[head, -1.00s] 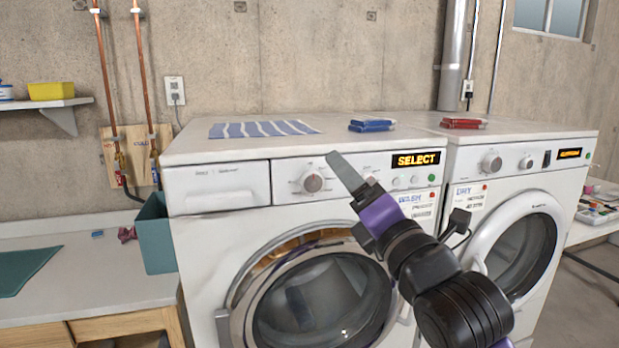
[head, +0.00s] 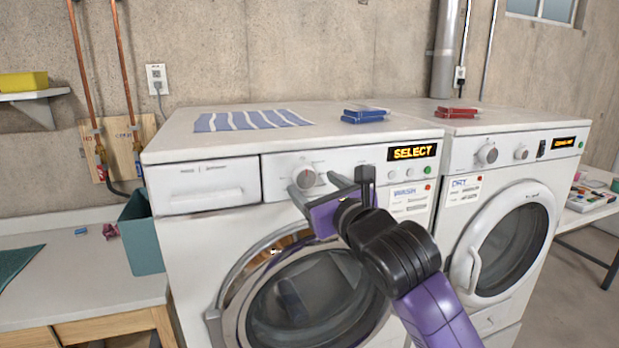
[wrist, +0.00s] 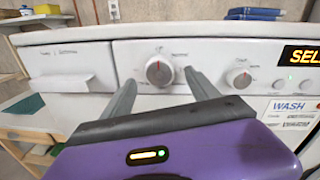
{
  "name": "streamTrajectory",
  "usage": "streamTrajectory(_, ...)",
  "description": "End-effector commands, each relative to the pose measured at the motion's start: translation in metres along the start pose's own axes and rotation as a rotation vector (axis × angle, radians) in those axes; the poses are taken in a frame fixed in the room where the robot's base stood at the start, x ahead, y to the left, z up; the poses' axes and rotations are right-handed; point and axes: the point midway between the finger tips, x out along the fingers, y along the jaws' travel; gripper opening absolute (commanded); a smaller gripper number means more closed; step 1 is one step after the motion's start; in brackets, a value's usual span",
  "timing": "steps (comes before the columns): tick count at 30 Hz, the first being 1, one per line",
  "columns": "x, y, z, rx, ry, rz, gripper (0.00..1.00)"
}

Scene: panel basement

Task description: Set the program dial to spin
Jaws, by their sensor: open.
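The washer's program dial (head: 306,179) is a round knob with a red mark on the washer's front panel (head: 278,170), left of the display (head: 413,152) reading SELECT. It also shows in the wrist view (wrist: 160,71), its red mark pointing up. A second, smaller knob (wrist: 239,78) is to its right in the wrist view. My gripper (head: 317,186) is open in front of the panel. In the wrist view its two fingers (wrist: 160,90) are spread wide, their tips just below and to either side of the program dial. I cannot tell whether either finger touches it.
The dryer (head: 515,190) stands at the right with its own knobs and display. The round washer door (head: 318,300) is below the panel. A teal bin (head: 140,235) stands at the left.

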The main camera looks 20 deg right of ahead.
Motion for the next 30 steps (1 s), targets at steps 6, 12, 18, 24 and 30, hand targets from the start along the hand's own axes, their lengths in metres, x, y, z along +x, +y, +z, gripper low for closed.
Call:
streamTrajectory(6,0.025,0.001,0.001,0.001,0.000,0.001,0.69)
streamTrajectory(12,0.031,0.000,0.001,0.001,-0.002,0.000,0.69)
streamTrajectory(18,0.031,0.000,0.000,0.001,-0.002,0.000,0.67)
streamTrajectory(24,0.031,0.000,0.000,0.001,-0.001,0.000,0.28)
streamTrajectory(30,0.031,0.000,0.000,0.003,-0.001,0.000,0.07)
